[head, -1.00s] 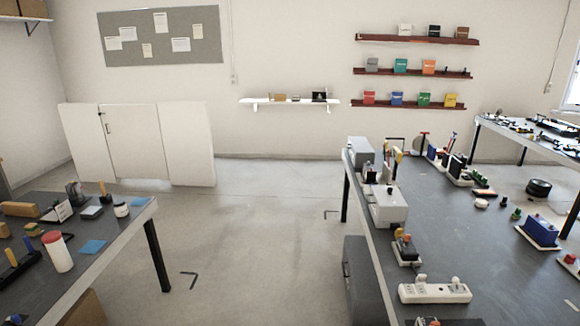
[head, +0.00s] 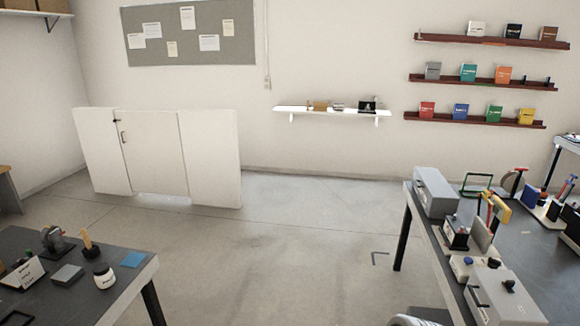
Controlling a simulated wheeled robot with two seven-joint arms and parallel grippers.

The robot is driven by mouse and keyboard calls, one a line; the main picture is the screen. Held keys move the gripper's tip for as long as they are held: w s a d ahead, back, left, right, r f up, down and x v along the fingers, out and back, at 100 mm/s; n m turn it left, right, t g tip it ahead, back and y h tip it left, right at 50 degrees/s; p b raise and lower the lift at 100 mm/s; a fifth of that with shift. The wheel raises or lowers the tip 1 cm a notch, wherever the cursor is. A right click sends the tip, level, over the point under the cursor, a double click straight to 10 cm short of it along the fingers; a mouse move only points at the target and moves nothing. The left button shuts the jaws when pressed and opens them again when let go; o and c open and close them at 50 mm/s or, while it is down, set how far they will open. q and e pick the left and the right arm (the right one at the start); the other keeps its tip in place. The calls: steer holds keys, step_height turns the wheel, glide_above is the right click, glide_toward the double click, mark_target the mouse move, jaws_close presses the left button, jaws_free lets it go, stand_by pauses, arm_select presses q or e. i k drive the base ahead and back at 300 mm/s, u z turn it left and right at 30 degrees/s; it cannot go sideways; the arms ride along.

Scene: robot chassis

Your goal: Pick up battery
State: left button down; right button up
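I cannot pick out a battery with certainty in the head view. A small dark box with a pale front (head: 457,234) stands on the right workbench (head: 424,224), but it is too small to identify. Neither of my grippers can be made out. A pale rounded shape (head: 415,320) is cut off at the bottom edge, and I cannot tell what it is.
Grey and white boxes (head: 436,190) and tools crowd the right workbench. The left table (head: 120,285) holds a white jar (head: 104,276) and small items. Bare floor (head: 270,240) lies between them.

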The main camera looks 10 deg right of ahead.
mark_target(456, 232)
steer(key=z, duration=0.25)
steer(key=i, duration=2)
steer(key=z, duration=0.6)
